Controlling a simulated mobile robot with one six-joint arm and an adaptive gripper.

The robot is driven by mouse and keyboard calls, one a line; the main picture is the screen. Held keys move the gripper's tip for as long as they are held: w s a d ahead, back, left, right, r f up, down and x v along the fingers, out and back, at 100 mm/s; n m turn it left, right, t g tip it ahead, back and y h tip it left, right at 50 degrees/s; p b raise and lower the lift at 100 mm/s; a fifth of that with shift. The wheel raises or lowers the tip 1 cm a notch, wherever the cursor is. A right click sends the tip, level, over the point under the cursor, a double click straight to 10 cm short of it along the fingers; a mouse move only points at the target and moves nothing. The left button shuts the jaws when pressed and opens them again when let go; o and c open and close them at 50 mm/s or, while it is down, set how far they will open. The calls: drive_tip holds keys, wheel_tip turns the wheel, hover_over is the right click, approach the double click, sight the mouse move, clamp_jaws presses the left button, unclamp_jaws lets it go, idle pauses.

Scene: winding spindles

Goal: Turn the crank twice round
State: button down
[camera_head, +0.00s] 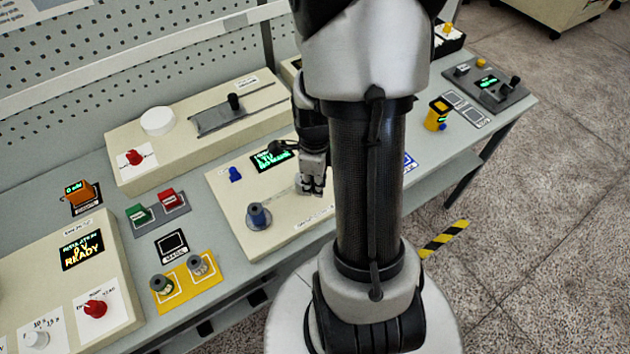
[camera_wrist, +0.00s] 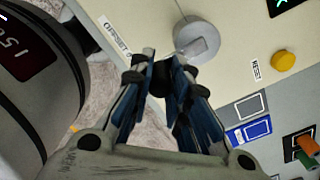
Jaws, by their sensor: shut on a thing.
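The crank (camera_wrist: 199,36) shows in the wrist view as a round grey hub with a short pale arm, on a cream winding unit (camera_head: 292,229). My gripper (camera_wrist: 162,68) is shut on the crank's dark handle (camera_wrist: 158,81), beside the hub. The handle is partly covered by my fingers. In the head view my gripper (camera_head: 312,182) is over the right part of the unit, and my arm hides most of the crank. A grey-blue spool (camera_head: 258,216) stands on the unit's left part. A thin line runs from it toward my gripper.
The unit carries a green-lit display (camera_head: 272,155) and a blue knob (camera_head: 235,174). A yellow tray (camera_head: 187,286) with two spools lies to the left. A cream unit with a slider (camera_head: 233,101) stands behind. A yellow button (camera_wrist: 283,61) shows in the wrist view.

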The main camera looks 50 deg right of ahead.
drive_tip(key=c, duration=1.5)
unclamp_jaws()
drive_tip(key=shift+r, duration=0.1)
drive_tip(key=shift+w+r, duration=0.1)
drive_tip(key=shift+r, duration=0.3)
wheel_tip(320, 180, up, 11)
